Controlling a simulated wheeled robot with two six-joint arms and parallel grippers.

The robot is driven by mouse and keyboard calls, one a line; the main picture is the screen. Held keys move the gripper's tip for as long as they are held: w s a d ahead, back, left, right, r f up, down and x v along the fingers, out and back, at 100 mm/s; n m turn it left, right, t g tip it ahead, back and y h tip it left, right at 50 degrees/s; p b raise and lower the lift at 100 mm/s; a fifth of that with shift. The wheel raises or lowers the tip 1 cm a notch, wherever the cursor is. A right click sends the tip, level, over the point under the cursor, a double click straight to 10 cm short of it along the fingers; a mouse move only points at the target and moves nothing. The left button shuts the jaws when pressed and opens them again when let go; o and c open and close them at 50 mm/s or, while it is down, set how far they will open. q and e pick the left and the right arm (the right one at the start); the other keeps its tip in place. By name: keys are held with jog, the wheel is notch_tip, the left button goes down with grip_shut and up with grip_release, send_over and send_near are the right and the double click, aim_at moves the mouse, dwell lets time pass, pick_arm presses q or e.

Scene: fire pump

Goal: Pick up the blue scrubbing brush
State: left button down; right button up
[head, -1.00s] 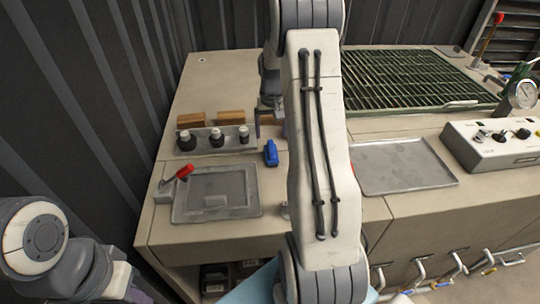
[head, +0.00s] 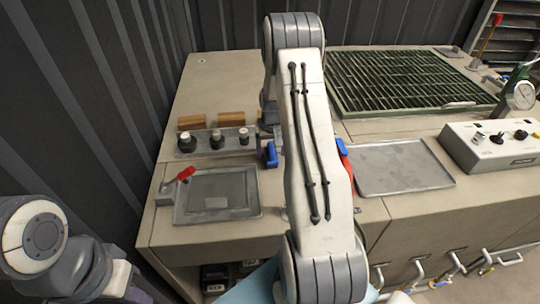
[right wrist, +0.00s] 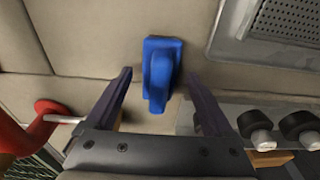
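The blue scrubbing brush (head: 271,154) lies on the beige counter, just right of the panel with black knobs. It also shows in the right wrist view (right wrist: 160,75) as a blue block with a raised rounded handle. My right gripper (right wrist: 159,76) is open, with one dark finger on either side of the brush and gaps on both sides. In the head view, the right arm hides most of this gripper, and its fingers are close by the brush. My left gripper (head: 142,291) is low at the left edge, away from the brush, and its fingers are hardly visible.
A grey tray with a red lever (head: 186,173) is nearer. Right of my arm are a red and blue object (head: 346,165), a flat tray (head: 400,165) and a green grate (head: 410,80).

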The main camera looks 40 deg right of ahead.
aim_at(271, 146)
grip_shut()
jog(key=shift+w+r, duration=0.1)
jog(key=shift+r, duration=0.5)
notch_tip(271, 146, up, 3)
jog(key=shift+f+b, duration=0.1)
jog(key=shift+b, duration=0.35)
jog(key=s+d+r+b, duration=0.1)
jog(key=s+d+r, duration=0.4)
jog(key=s, duration=0.5)
notch_tip(271, 146, up, 2)
jog(key=shift+s+d+b, duration=0.15)
jog(key=shift+s+b, duration=0.1)
jog(key=shift+b, duration=0.05)
